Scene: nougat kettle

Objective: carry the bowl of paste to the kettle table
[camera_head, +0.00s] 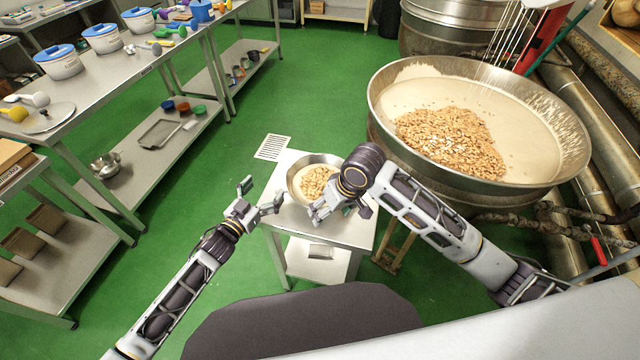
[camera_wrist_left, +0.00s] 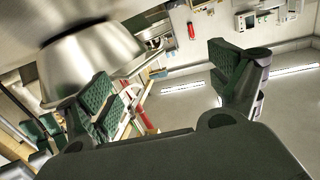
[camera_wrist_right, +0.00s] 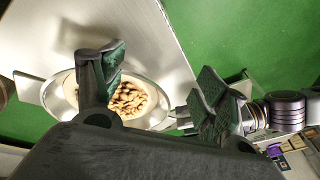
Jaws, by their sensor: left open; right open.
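The metal bowl of paste (camera_head: 316,172), with pale paste and nuts in it, sits on a small steel table (camera_head: 345,233) beside the kettle (camera_head: 470,180). My left gripper (camera_head: 261,195) is open at the bowl's left, apart from it in the head view. The left wrist view shows the bowl's side (camera_wrist_left: 92,58) behind one finger of that gripper (camera_wrist_left: 166,85). My right gripper (camera_head: 342,210) is open at the bowl's near right side and partly hides it. In the right wrist view one finger of it (camera_wrist_right: 157,85) overlaps the bowl (camera_wrist_right: 130,100); contact cannot be told.
The large kettle holds pale mass and a heap of nuts. Long steel tables (camera_head: 100,82) with blue-lidded pots (camera_head: 103,38) stand at the left. A floor grate (camera_head: 272,147) lies behind the small table. Green floor is clear between the tables.

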